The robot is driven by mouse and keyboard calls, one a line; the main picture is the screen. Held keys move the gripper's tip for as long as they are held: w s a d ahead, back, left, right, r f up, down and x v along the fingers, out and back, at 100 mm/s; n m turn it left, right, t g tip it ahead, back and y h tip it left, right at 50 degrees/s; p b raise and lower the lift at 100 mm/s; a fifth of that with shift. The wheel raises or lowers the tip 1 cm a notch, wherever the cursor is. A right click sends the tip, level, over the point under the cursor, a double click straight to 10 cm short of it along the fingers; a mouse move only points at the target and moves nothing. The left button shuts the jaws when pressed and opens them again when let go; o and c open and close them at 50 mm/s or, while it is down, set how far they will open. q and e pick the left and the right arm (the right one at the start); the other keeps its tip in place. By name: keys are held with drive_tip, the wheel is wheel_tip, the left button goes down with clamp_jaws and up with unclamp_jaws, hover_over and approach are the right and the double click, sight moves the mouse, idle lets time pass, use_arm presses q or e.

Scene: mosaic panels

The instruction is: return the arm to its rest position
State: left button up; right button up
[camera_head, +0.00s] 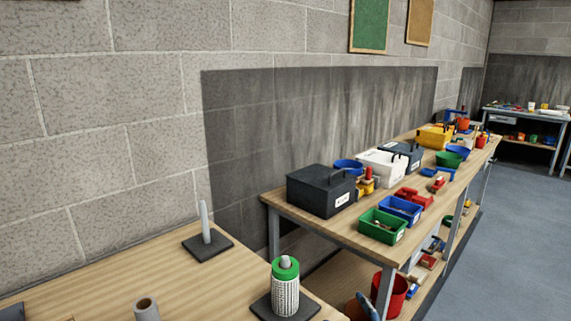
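Neither of my grippers shows in the head view, and no part of either arm can be made out for sure. On the near wooden table (130,268), a grey upright rod (205,222) stands on a dark square base (222,244). Nearer and to the right, a white patterned cylinder (285,297) with a green ring (285,268) around its top stands on another dark base (262,308). A grey hollow tube (146,308) is cut off by the bottom edge.
A long workbench (345,235) on the right holds a black box (320,190), green bin (382,226), blue bin (401,209) and white box (382,164). A red bucket (397,296) sits below. A block wall (110,110) runs behind; grey floor (520,240) is clear at right.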

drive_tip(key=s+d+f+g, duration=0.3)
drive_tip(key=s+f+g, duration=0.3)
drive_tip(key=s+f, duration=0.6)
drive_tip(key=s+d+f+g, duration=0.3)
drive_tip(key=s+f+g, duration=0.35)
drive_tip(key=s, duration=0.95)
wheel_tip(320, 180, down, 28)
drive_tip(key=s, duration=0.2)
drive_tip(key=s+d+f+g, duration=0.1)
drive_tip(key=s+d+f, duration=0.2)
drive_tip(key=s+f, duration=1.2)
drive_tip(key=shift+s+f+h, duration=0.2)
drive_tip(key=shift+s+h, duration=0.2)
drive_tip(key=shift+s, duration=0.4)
